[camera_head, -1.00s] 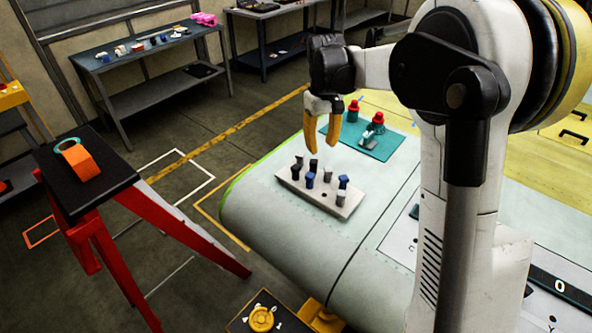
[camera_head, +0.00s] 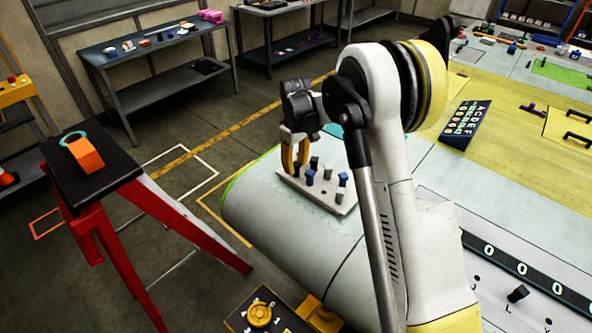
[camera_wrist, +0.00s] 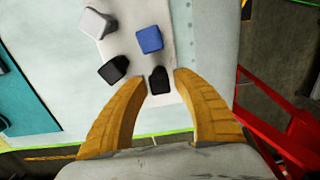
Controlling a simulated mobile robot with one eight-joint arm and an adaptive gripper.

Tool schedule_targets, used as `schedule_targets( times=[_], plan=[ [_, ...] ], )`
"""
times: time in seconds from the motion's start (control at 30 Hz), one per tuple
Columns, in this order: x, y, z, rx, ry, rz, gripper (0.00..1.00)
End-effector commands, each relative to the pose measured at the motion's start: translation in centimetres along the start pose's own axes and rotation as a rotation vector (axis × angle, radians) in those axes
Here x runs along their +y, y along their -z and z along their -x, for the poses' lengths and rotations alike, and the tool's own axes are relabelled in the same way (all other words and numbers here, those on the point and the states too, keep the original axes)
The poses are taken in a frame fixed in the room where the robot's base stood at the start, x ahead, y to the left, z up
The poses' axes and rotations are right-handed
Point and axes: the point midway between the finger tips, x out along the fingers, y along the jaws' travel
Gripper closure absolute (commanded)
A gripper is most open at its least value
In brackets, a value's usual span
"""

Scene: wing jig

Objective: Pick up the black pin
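A light block (camera_head: 322,198) on the wing surface holds several black, blue and grey pins. In the wrist view a black pin (camera_wrist: 159,80) stands between the tips of my gripper (camera_wrist: 158,78). A small gap shows on each side of it, so the yellow fingers look open around it. Another black pin (camera_wrist: 113,69) is just outside the left finger. A blue pin (camera_wrist: 150,39) and a grey pin (camera_wrist: 96,22) are farther off. In the head view my gripper (camera_head: 294,168) is at the block's far left end and hides the pin there.
A blue pin (camera_head: 310,178) stands close to the fingers in the head view. My arm hides most of the teal mat (camera_head: 334,131).

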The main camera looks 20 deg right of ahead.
Motion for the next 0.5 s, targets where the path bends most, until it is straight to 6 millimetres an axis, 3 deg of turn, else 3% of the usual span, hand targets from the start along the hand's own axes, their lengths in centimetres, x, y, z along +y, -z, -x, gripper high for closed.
schedule_targets(
  times=[0.3,0.4,0.43,0.5],
  plan=[
    [0.0,-0.03,-0.86,0.0,0.0,-0.001,0.66],
    [0.0,-0.02,-0.85,0.0,0.0,-0.001,0.94],
    [0.01,-0.02,-0.85,0.0,0.0,-0.001,1.0],
    [0.01,-0.02,-0.84,0.0,0.0,-0.001,1.0]
  ],
)
